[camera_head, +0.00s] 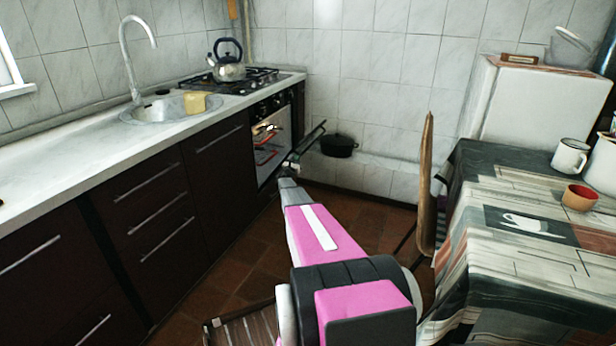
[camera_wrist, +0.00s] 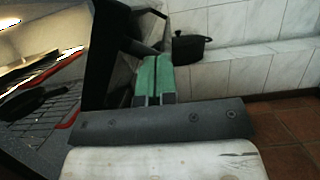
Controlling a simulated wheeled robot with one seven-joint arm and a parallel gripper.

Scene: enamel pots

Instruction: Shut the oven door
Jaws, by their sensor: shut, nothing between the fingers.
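The oven (camera_head: 270,146) is set in the dark cabinets under the stove, and its lit inside shows. Its door (camera_head: 308,141) is partly open and stands out into the room, seen nearly edge-on. In the wrist view the door (camera_wrist: 104,58) is a dark panel, with the oven rack (camera_wrist: 45,100) to its left. My gripper (camera_head: 289,168) is at the near end of the door in the head view. In the wrist view its green fingers (camera_wrist: 156,62) are together and empty, just right of the panel. I cannot tell whether they touch it.
A black pot (camera_head: 339,145) sits on a low tiled ledge behind the door. A kettle (camera_head: 229,64) stands on the stove. A wooden chair back (camera_head: 427,185) and a cloth-covered table (camera_head: 475,255) are on the right. Tiled floor (camera_head: 235,285) is open left of my arm.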

